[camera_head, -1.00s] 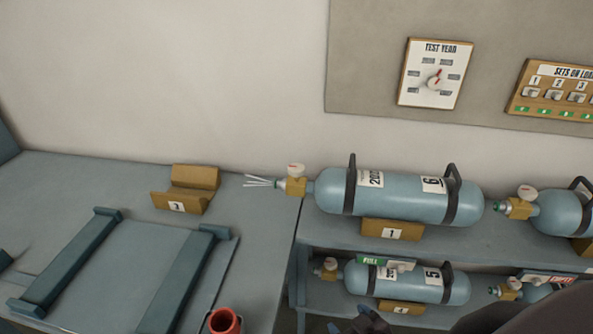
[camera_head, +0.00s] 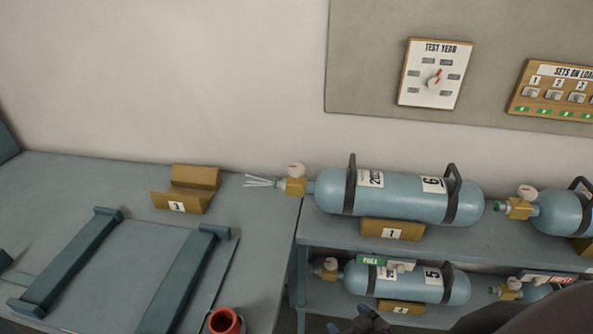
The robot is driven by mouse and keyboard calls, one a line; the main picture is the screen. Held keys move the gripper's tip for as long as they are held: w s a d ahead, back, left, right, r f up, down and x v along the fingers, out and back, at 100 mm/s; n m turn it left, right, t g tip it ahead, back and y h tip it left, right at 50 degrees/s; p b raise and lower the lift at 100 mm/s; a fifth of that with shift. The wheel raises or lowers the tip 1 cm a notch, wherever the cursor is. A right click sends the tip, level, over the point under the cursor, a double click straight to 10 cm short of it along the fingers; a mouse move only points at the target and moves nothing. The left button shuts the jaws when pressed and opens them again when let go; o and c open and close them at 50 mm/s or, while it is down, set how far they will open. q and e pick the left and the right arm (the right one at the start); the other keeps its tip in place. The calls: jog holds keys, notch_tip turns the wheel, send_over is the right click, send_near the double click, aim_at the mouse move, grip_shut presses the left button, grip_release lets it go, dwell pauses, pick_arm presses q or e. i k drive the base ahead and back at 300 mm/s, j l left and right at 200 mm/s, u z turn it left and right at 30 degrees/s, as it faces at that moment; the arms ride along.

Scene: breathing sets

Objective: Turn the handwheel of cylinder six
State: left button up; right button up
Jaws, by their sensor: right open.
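Cylinder six (camera_head: 400,196) is a blue-grey bottle with a "6" label and two dark bands with handles. It lies on its side on the upper shelf, on a brass-coloured cradle marked 1. Its brass valve (camera_head: 296,187) points left, with a round white and red part on top. Several thin white strips (camera_head: 262,182) stick out left of the valve; I cannot tell which part is the handwheel. My dark right gripper (camera_head: 358,322) is open at the bottom edge, below and apart from cylinder six, partly cut off by the frame. My left gripper is not in view.
Cylinder five (camera_head: 408,283) lies on the lower shelf, near my right gripper. Another cylinder (camera_head: 556,214) lies right of cylinder six. An empty cradle (camera_head: 187,190) and a red cup (camera_head: 224,321) stand on the left bench.

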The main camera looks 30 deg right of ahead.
aim_at(296, 169)
jog(key=k+z, duration=0.6)
jog(key=z, duration=0.25)
jog(key=k+l+z, duration=0.1)
jog(key=k+z, duration=0.3)
jog(key=i, duration=0.1)
